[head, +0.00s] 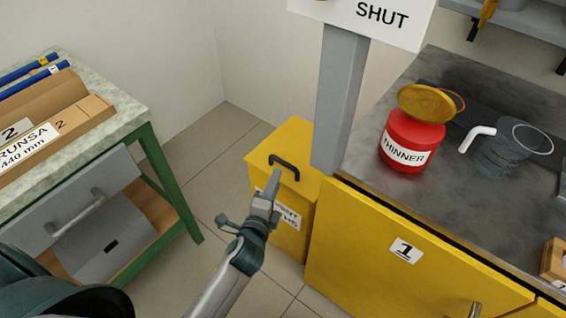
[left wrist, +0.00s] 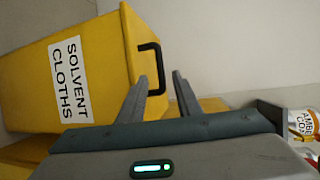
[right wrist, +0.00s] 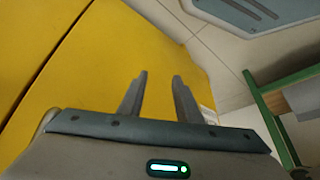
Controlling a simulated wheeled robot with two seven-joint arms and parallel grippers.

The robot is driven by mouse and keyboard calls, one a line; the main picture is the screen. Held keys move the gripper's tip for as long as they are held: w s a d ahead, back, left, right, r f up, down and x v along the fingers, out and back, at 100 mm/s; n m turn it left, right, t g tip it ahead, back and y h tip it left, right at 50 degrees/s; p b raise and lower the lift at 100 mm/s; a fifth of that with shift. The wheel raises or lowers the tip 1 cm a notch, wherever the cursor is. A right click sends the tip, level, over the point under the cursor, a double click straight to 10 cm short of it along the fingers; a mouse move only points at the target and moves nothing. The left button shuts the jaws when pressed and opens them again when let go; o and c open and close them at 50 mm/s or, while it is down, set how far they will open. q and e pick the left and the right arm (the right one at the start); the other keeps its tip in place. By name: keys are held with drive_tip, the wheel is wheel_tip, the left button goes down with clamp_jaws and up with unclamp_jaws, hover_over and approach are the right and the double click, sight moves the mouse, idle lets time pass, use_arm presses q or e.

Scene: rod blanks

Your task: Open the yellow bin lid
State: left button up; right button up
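The yellow bin (head: 262,150) stands between the green-framed bench and the yellow cabinet. Its lid looks shut and bears a black handle (head: 285,163). In the left wrist view the bin (left wrist: 105,40) has a "SOLVENT CLOTHS" label (left wrist: 68,80), and the handle (left wrist: 153,50) is just beyond the left-hand finger. My left gripper (head: 272,180) is just short of the handle; its fingers (left wrist: 163,78) are apart with nothing between them. Whether a finger touches the handle cannot be told. My right gripper (right wrist: 160,78) is open and empty before a yellow front, outside the head view.
A grey post (head: 340,95) with a "SHUT" sign (head: 375,22) rises beside the bin. The cabinet top holds a red thinner can (head: 410,135) and a dark jug (head: 505,148). The green bench (head: 150,150) stands left; bare floor lies between.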

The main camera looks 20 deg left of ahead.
sight(282, 164)
use_arm(q)
drive_tip(key=w, duration=0.3)
drive_tip(key=w+f, duration=0.1)
drive_tip(key=w, duration=0.5)
drive_tip(key=shift+w+a+f+b, duration=0.2)
drive_tip(key=shift+a+f+b, duration=0.05)
drive_tip(key=shift+f+b, duration=0.15)
clamp_jaws()
